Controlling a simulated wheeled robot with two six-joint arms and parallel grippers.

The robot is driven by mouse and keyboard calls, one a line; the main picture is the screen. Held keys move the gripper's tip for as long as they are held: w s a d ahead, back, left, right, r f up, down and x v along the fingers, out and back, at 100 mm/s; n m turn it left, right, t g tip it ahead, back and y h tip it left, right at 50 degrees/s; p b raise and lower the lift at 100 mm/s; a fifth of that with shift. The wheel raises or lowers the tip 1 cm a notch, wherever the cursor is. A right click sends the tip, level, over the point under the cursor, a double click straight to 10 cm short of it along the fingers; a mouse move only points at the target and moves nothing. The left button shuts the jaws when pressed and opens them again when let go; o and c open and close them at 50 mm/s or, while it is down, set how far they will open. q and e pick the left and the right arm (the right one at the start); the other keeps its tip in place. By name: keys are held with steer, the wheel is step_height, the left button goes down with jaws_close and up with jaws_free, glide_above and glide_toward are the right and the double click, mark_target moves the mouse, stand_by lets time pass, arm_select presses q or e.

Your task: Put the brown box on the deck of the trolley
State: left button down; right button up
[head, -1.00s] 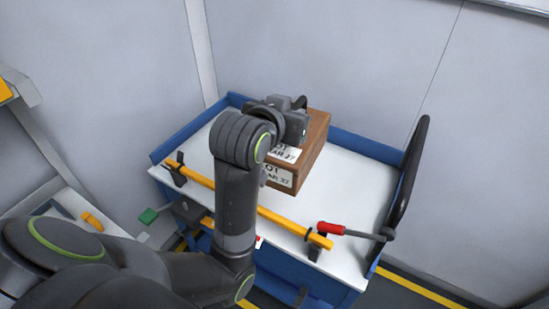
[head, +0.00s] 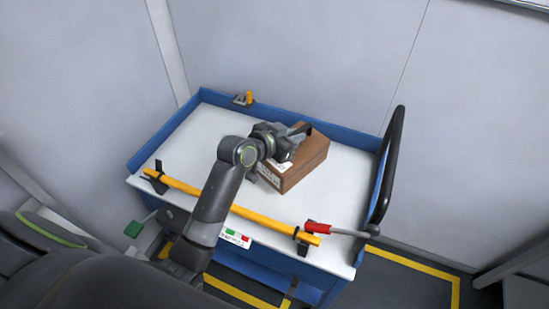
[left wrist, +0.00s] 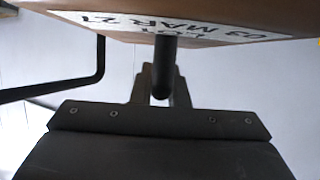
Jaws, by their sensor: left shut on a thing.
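The brown box (head: 308,160) with a white label is on or just above the white deck (head: 215,125) of the blue trolley, right of its middle; I cannot tell whether it touches. My left gripper (head: 289,138) reaches over the trolley's front bar and is shut on the box at its upper left side. In the left wrist view the box (left wrist: 200,8) fills the top edge, its date label upside down. My right gripper is not in view.
An orange bar (head: 235,208) in black brackets crosses the trolley's front. A red-gripped lever (head: 318,228) sits at its right end. A black push handle (head: 388,165) rises on the right. An orange-topped fitting (head: 249,97) stands at the back rim. The deck's left side is clear.

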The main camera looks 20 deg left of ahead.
arm_select(q)
step_height(320, 180, down, 4)
steer(key=shift+d+r, duration=0.1)
steer(key=shift+f, duration=2.1)
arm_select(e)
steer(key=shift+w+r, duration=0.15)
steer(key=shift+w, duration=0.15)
arm_select(q)
steer(key=shift+f, duration=0.15)
steer(key=c, duration=1.5)
jaws_free()
steer(key=shift+f, duration=0.1)
steer(key=shift+o, duration=0.5)
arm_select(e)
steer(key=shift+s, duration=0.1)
